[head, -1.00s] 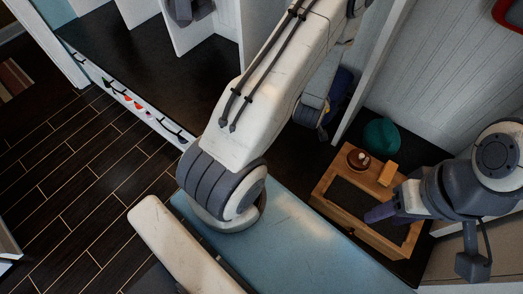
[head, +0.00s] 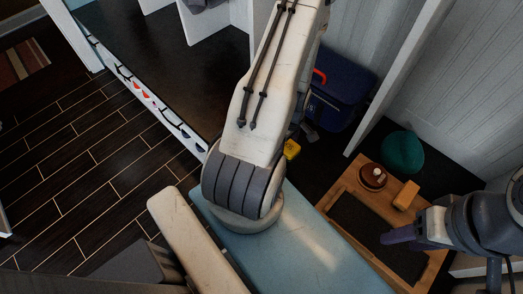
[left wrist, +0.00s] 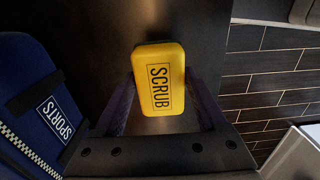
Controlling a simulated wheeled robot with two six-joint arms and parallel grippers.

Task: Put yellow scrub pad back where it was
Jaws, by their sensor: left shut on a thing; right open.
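The yellow scrub pad (left wrist: 158,80), marked SCRUB, is between the two dark fingers of my left gripper (left wrist: 162,95) in the left wrist view. The gripper is shut on it, over a dark surface. In the head view a small part of the yellow pad (head: 291,149) shows beside my left arm, which hides most of that gripper. I cannot tell whether the pad touches the surface. My right gripper (head: 402,234) is open and empty, over the wooden tray at the right.
A blue SPORTS bag (head: 343,92) stands on the dark surface close to the left gripper; it also shows in the left wrist view (left wrist: 38,100). The wooden tray (head: 348,187) holds a round brown dish (head: 372,178) and a tan block (head: 406,195). A teal bowl (head: 403,152) is behind.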

